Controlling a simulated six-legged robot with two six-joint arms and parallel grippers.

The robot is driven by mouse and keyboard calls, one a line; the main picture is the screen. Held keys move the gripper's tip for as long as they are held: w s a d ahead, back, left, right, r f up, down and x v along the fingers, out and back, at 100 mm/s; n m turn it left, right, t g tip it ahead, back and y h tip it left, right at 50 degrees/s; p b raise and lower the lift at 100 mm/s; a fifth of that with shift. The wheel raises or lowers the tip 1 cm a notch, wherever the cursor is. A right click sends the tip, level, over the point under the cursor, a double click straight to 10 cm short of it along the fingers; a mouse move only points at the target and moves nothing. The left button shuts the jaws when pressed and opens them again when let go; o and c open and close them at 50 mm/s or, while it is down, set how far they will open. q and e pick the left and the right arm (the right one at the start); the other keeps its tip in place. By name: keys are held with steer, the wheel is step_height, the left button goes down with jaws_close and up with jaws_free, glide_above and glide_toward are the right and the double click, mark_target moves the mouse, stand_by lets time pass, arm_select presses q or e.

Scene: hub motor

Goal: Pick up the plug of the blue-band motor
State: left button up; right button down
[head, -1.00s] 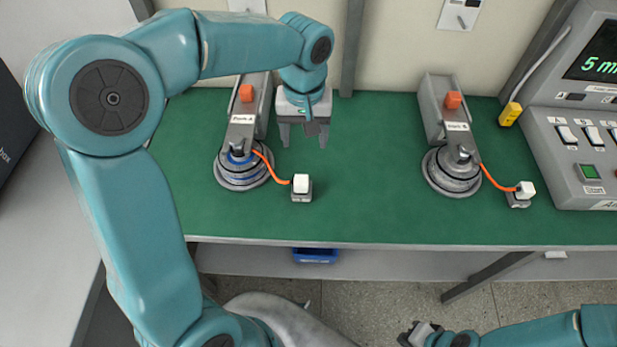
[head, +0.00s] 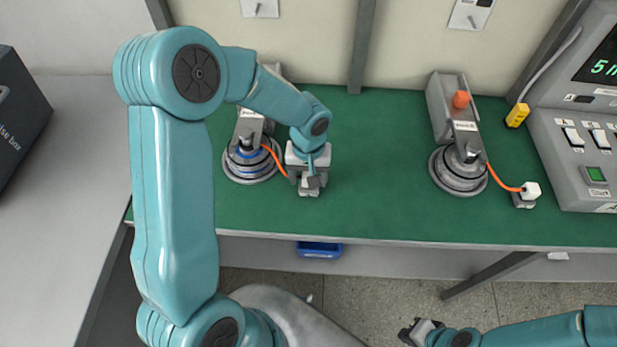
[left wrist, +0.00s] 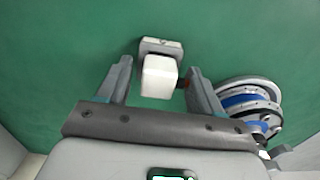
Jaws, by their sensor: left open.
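The blue-band motor (head: 243,166) stands at the left of the green bench, with an orange cable running right from it. It also shows in the left wrist view (left wrist: 240,101). Its white plug (left wrist: 158,78) sits at a small grey block (left wrist: 160,46) and lies between the spread fingers of my left gripper (left wrist: 160,75), with gaps on both sides. In the head view my left gripper (head: 309,182) is over the plug and mostly hides it. My right gripper (head: 418,332) is low at the bottom edge, away from the bench; its jaw opening is unclear.
A second motor (head: 460,168) stands to the right, its orange cable ending in a white plug (head: 531,190). A control panel (head: 575,150) with switches fills the far right, a yellow connector (head: 517,115) beside it. The green bench (head: 370,170) is clear between the motors.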

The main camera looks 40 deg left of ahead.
arm_select(q)
steer(key=shift+w+d+f, duration=0.1)
steer(key=shift+w, duration=0.05)
steer(key=shift+c, duration=0.7)
steer(key=c, duration=1)
